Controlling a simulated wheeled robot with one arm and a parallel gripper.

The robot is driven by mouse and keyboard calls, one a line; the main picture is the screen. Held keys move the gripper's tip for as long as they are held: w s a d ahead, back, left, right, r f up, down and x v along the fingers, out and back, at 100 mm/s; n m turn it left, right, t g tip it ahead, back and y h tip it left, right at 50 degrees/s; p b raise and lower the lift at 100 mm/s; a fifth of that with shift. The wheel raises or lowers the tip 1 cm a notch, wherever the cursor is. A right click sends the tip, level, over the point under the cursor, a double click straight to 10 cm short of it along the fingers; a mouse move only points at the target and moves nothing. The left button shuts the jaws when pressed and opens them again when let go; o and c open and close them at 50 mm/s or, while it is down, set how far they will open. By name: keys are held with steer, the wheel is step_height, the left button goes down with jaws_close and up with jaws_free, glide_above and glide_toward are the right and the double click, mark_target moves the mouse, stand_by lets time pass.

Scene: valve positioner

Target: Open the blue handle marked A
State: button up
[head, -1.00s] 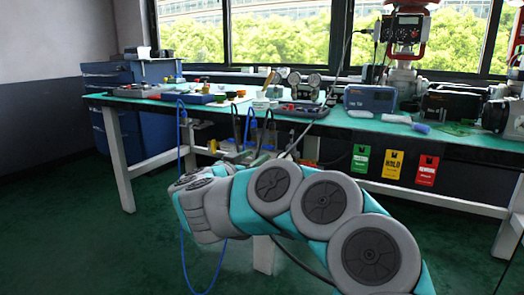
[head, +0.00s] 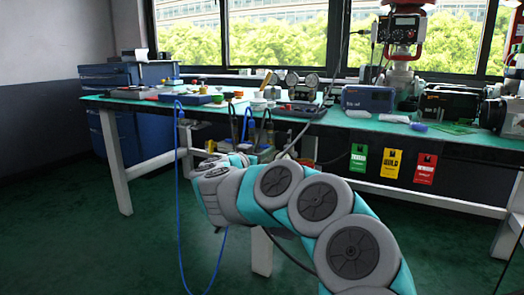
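I cannot make out a blue handle or a letter A in the head view. Small fittings with blue hoses (head: 178,160) sit under the front edge of the bench, partly hidden behind my arm. My grey and teal arm reaches from the lower right towards these fittings. Its wrist end is in front of the bench, left of the picture's middle. My gripper's fingers cannot be made out among the arm links and the fittings, so I cannot tell whether they are open or touching anything.
The green-topped bench (head: 345,122) carries tools, gauges (head: 302,80) and a blue box (head: 369,98). Green, yellow and red tags (head: 392,164) hang on its front. A bench leg (head: 116,165) stands at left. A blue cabinet (head: 130,75) is behind. Green floor at left is clear.

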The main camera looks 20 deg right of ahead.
jaws_close()
steer(key=m+p, duration=0.1)
steer(key=m, duration=0.4)
steer(key=shift+m+p, duration=0.3)
steer(key=shift+p, duration=0.1)
steer(key=m, duration=0.5)
steer(key=shift+f+b, duration=0.1)
steer(key=shift+b, duration=0.3)
steer(key=m+b, duration=0.2)
steer(key=m, duration=0.5)
steer(key=shift+m, duration=0.3)
